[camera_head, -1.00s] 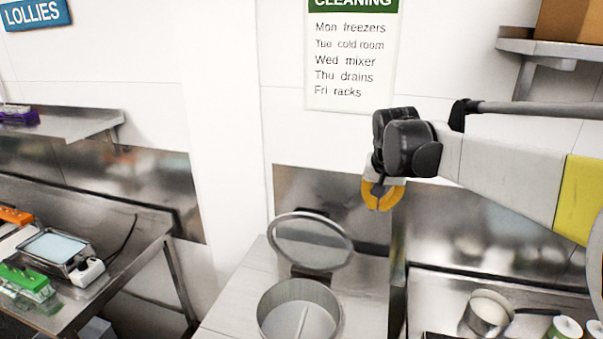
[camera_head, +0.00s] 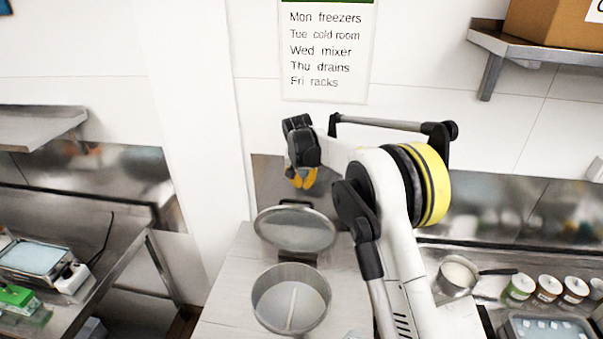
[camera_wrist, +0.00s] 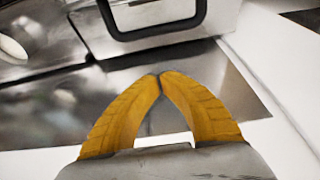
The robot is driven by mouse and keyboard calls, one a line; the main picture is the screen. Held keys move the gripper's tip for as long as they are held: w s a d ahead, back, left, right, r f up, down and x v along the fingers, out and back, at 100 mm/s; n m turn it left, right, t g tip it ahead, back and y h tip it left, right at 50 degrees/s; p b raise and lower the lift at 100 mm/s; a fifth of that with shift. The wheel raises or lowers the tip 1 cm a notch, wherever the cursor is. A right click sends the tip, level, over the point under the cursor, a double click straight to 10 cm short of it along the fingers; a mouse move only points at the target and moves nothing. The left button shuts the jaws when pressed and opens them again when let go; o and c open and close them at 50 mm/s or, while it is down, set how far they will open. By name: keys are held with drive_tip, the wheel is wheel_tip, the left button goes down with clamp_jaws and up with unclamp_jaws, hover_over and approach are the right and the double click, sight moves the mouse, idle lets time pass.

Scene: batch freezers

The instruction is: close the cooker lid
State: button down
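The cooker is a round steel pot (camera_head: 266,306) set on the pale counter, open at the top with a bar across its inside. Its round lid (camera_head: 296,230) stands raised and tilted back at the pot's far side, with a small dark handle (camera_head: 295,202) at its upper edge. My gripper (camera_head: 303,180) is above and behind the lid, apart from it in the head view. In the wrist view the yellow fingertips (camera_wrist: 158,76) meet with nothing between them. A black loop handle (camera_wrist: 150,33) shows beyond them; I cannot tell if it is the lid's.
My arm comes in from the right of the pot. A saucepan (camera_head: 455,276) and several jars (camera_head: 547,288) stand on the right counter. A shelf with a cardboard box (camera_head: 555,25) is at upper right. A steel bench (camera_head: 120,245) with equipment is at left.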

sight(300, 202)
drive_tip(key=s, duration=0.1)
drive_tip(key=s+f, duration=0.1)
drive_tip(key=s+p, duration=0.1)
drive_tip(key=shift+s+a+f, duration=0.15)
drive_tip(key=shift+a+f, duration=0.2)
drive_tip(key=shift+s, duration=0.15)
drive_tip(key=shift+s+a+f+t+b, duration=0.15)
drive_tip(key=shift+s+t+b, duration=0.15)
drive_tip(key=shift+s+b, duration=0.3)
drive_tip(key=shift+s+a+t+b, duration=0.1)
drive_tip(key=shift+s+t+b, duration=0.3)
drive_tip(key=shift+s, duration=0.3)
drive_tip(key=s+a+f+t+h+b, duration=0.15)
drive_tip(key=s+f+t+b, duration=0.25)
drive_tip(key=s+b, duration=0.5)
drive_tip(key=s+a+f+t+b, duration=0.2)
drive_tip(key=s+f+t+b, duration=0.25)
drive_tip(key=s+b, duration=0.5)
drive_tip(key=s+a+f+b, duration=0.1)
drive_tip(key=s+f+b, duration=0.6)
drive_tip(key=f+b, duration=0.6)
drive_tip(key=shift+s+a, duration=0.15)
drive_tip(key=shift+a, duration=0.15)
